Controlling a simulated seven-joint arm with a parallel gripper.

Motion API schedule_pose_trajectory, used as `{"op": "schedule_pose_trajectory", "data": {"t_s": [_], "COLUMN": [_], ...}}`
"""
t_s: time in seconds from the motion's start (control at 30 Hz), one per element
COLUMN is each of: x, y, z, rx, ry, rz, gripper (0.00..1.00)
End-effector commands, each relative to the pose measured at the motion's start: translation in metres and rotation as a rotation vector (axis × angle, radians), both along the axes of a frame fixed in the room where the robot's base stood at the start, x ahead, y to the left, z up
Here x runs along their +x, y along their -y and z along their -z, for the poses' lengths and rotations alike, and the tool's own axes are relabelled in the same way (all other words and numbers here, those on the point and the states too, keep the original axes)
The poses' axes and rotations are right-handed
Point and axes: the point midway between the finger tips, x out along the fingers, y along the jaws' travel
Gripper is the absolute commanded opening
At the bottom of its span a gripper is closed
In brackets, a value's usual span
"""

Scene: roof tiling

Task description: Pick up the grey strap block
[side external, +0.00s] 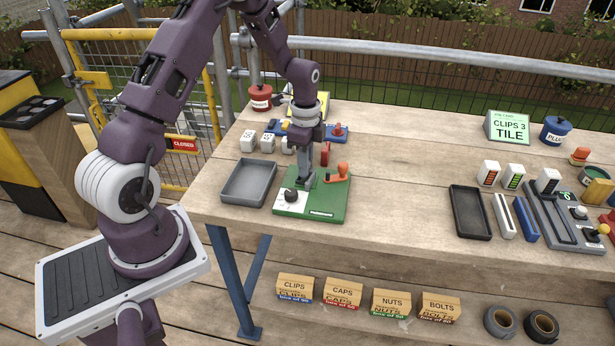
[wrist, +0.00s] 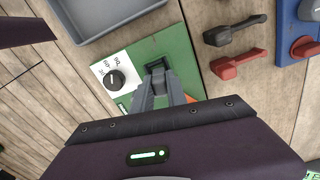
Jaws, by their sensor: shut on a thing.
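My gripper (side external: 304,182) points down over the green board (side external: 330,205) on the bench, and also shows in the wrist view (wrist: 157,75). Its grey fingers are shut on a small dark grey block, which I take as the grey strap block (wrist: 156,64). The block is at the board's surface, and the fingers hide most of it. I cannot tell whether it is clear of the board. The board carries a black knob (wrist: 114,79) on a white label and an orange handle (side external: 342,171) just right of my gripper.
An empty grey tray (side external: 232,197) lies left of the board. Behind are a red clip (wrist: 240,64), a dark clip (wrist: 233,31) and white blocks (side external: 248,140). A black tray (side external: 487,232) and other parts stand on the right. The bench middle is clear.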

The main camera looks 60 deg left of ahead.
Motion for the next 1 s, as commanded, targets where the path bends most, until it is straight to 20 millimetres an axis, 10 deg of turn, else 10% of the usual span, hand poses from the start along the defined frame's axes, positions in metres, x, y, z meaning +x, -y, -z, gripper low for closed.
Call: {"op": "schedule_pose_trajectory", "data": {"t_s": [1.0], "x": [-0.002], "y": [0.02], "z": [-0.044], "rx": [0.003], "ry": [0.002], "rz": [-0.121], "gripper": [0.0]}}
